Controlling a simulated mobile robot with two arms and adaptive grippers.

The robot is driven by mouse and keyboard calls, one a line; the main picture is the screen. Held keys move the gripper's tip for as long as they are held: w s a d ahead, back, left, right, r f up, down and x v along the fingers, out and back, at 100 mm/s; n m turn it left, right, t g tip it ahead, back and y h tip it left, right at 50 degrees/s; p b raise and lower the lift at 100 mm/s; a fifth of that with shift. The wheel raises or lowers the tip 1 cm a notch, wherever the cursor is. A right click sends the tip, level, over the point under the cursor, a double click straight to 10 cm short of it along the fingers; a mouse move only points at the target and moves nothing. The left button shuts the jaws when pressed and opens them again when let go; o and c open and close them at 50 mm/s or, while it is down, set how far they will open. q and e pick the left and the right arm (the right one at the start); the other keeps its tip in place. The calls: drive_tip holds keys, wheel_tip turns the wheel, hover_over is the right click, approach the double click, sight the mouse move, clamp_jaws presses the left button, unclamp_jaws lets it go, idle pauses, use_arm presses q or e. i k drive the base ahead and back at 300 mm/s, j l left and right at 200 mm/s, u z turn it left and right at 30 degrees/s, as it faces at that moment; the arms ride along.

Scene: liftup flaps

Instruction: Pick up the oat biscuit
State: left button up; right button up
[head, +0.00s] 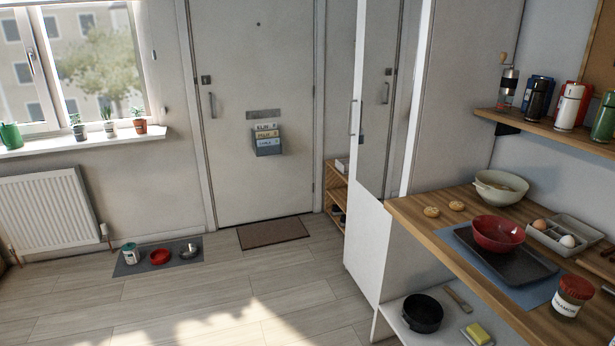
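Two small round golden-brown biscuits lie on the wooden counter (412,207) near its far left end. One biscuit (431,212) is nearer the left edge, and the other biscuit (457,206) is a little to its right. They lie apart, and at this size I cannot tell which is the oat biscuit. Neither of my grippers shows in the head view.
Right of the biscuits stand a pale bowl (501,187), a red bowl (497,234) on a dark tray (508,263), an egg tray (566,238) and a red-lidded jar (572,296). A shelf (545,129) with bottles hangs above.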

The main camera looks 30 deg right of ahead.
sight(429, 211)
drive_tip(key=i+j+z, duration=0.2)
drive_tip(key=i+z, duration=0.2)
drive_tip(key=i+j+z, duration=0.45)
drive_tip(key=i+l, duration=0.1)
